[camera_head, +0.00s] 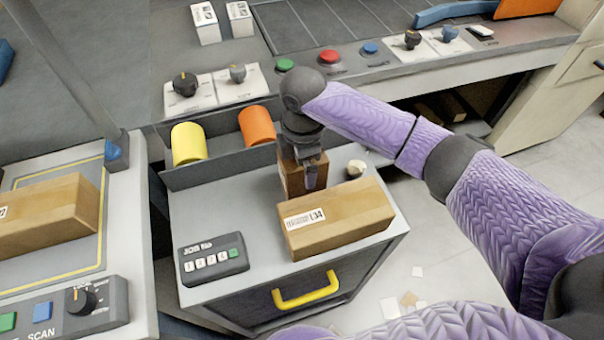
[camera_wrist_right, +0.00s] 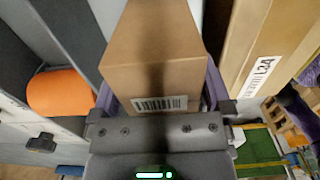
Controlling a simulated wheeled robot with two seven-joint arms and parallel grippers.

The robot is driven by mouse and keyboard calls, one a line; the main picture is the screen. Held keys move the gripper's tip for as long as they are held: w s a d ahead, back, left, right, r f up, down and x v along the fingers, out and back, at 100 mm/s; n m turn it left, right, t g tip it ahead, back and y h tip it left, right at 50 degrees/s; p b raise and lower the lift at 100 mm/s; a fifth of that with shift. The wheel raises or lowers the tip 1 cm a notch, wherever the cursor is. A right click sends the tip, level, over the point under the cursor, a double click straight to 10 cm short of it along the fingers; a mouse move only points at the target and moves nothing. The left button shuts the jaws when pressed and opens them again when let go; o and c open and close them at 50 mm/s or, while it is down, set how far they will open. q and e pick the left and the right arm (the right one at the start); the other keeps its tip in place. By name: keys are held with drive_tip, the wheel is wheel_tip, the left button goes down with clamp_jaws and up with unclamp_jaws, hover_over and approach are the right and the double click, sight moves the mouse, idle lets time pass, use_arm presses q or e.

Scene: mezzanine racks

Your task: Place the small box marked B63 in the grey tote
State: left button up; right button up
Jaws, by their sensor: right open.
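A small brown cardboard box (camera_head: 292,178) stands on the grey cabinet top, behind a larger box, partly hidden by my right gripper. In the right wrist view the small box (camera_wrist_right: 150,60) fills the middle and shows a barcode label; I cannot read B63 on it. My right gripper (camera_head: 308,168) points down at this box, its open fingers on either side of it. The right wrist view shows the gripper (camera_wrist_right: 158,95) the same way. I cannot make out a clear grey tote. My left gripper is not in view.
A keypad (camera_head: 212,258), a small round whitish object (camera_head: 356,168) and a rear trough (camera_head: 215,168) with yellow (camera_head: 188,144) and orange (camera_head: 257,126) rolls are nearby. Another box (camera_head: 50,215) lies at left.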

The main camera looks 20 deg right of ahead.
drive_tip(key=c, duration=1.3)
drive_tip(key=shift+o, duration=0.2)
drive_tip(key=shift+r, duration=0.2)
